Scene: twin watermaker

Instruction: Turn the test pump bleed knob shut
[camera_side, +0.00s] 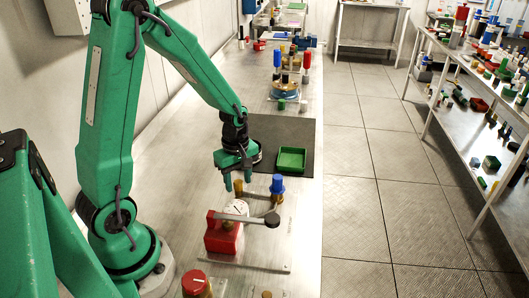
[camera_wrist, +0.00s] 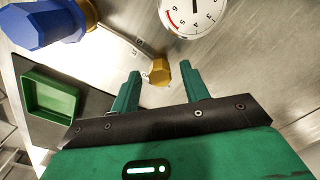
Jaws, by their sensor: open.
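The test pump (camera_side: 224,238) is a red block on a metal plate, with a white gauge (camera_side: 236,210) and a grey lever ending in a dark ball. A small brass faceted knob (camera_wrist: 160,72) shows between my fingertips in the wrist view; it also shows just below my gripper in the side view (camera_side: 238,187).
A green open tray (camera_side: 291,160) lies on a dark mat behind the pump. A red-topped knob (camera_side: 194,281) stands at the front edge of view. More fittings with blue and red parts stand farther along the bench. A cluttered shelf is across the aisle.

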